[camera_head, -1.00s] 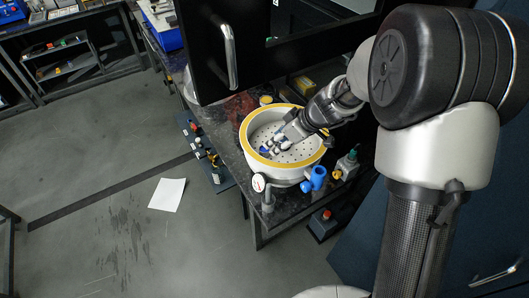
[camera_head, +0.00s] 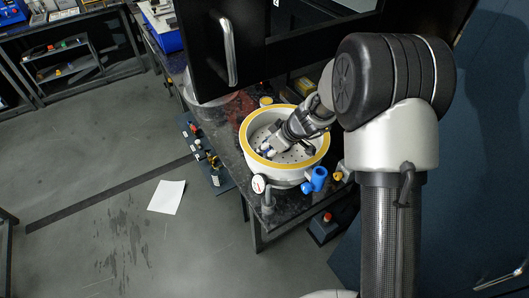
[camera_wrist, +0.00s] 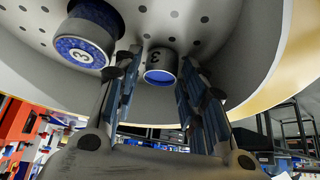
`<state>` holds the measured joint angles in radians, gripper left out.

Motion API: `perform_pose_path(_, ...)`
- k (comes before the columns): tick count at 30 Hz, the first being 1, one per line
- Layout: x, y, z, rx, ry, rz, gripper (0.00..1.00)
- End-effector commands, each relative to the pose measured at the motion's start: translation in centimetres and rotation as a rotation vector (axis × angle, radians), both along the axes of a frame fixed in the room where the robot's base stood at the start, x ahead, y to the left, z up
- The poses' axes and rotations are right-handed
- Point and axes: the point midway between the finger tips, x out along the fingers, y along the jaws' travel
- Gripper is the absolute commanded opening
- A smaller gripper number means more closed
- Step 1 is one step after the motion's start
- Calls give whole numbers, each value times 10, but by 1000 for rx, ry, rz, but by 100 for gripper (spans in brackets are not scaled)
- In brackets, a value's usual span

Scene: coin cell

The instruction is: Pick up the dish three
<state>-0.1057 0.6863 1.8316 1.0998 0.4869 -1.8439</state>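The wrist view shows a small round dish (camera_wrist: 160,76), grey with a blue face and dark marks that look like a 3 on its side. It stands inside the white perforated bowl. My gripper (camera_wrist: 160,62) is open, with one finger to each side of this dish; I cannot tell whether they touch it. A second, larger-looking dish (camera_wrist: 82,52) with a blue face and a round number label is left of the left finger. In the head view my gripper (camera_head: 268,150) reaches down into the bowl and mostly hides the dishes.
The bowl has a yellow rim (camera_head: 246,145) and sits on a dark bench. A blue fitting (camera_head: 316,178) and a round gauge (camera_head: 259,184) stand at its front. A black panel with a handle (camera_head: 228,50) rises behind it. A paper sheet (camera_head: 167,197) lies on open floor.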

Motion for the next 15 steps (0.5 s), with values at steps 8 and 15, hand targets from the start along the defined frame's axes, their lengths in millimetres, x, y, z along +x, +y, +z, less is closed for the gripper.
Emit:
perform_pose_path(8,0,0,0,0,0,0,18)
perform_pose_path(15,0,0,0,0,0,0,5)
